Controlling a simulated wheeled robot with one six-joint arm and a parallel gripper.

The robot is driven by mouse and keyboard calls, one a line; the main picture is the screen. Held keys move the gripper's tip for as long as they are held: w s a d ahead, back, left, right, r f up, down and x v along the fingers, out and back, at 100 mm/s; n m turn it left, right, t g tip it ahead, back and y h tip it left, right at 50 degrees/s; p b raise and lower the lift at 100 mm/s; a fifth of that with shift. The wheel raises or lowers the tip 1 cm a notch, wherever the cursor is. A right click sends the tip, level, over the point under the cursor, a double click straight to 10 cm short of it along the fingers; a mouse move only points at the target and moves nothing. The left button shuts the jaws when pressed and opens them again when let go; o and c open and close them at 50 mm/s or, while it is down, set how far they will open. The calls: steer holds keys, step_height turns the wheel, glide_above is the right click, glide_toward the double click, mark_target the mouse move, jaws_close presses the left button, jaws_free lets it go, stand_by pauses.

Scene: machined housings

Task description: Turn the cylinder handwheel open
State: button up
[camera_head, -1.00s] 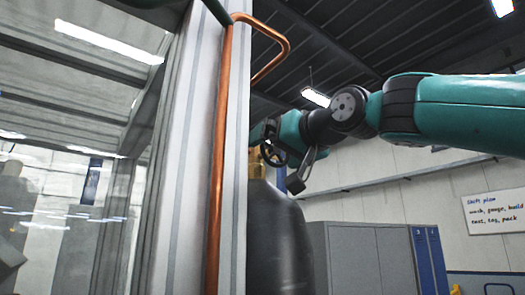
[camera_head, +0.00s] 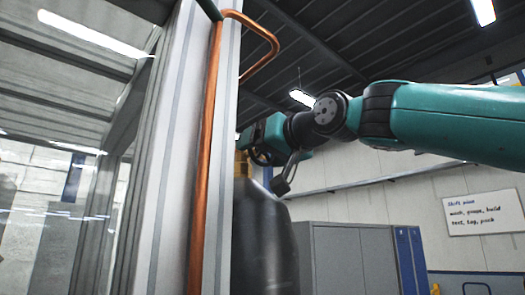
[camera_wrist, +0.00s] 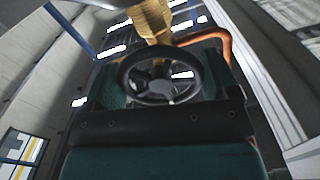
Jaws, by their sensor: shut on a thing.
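The dark handwheel (camera_wrist: 158,80), a ring with spokes and a round hub, sits in the middle of the wrist view. It is mounted on a brass valve (camera_wrist: 152,20), which is also partly visible in the head view (camera_head: 242,165). My gripper (camera_wrist: 160,88) has a teal finger on each side of the wheel and is shut on its rim. In the head view my gripper (camera_head: 262,142) is at the top of the dark grey cylinder (camera_head: 265,240), and it covers much of the handwheel (camera_head: 259,157). The cylinder's left side is hidden behind a pale post.
A copper pipe (camera_head: 207,160) runs up the pale post (camera_head: 175,160) and bends right above my gripper; it also curves close beside the valve in the wrist view (camera_wrist: 215,37). Glazed panels stand left. Grey cabinets (camera_head: 345,260) and a whiteboard (camera_head: 483,212) are behind.

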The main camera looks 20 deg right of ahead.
steer(key=n+b, duration=0.2)
steer(key=n, duration=0.1)
steer(key=shift+f, duration=0.15)
steer(key=n+b, duration=0.2)
steer(key=n, duration=0.3)
steer(key=shift+d, duration=0.1)
steer(key=n+b, duration=0.1)
steer(key=n, duration=0.2)
steer(key=shift+n+b, duration=0.3)
steer(key=n+b, duration=0.1)
steer(key=n, duration=0.3)
steer(key=shift+n, duration=0.3)
steer(key=n+b, duration=0.1)
steer(key=n, duration=0.2)
steer(key=shift+n, duration=0.3)
steer(key=n, duration=0.3)
steer(key=n+b, duration=0.1)
steer(key=shift+r+n, duration=0.25)
steer(key=shift+n, duration=0.05)
steer(key=n, duration=0.4)
steer(key=shift+b, duration=0.4)
steer(key=shift+r+n, duration=0.1)
steer(key=shift+n, duration=2)
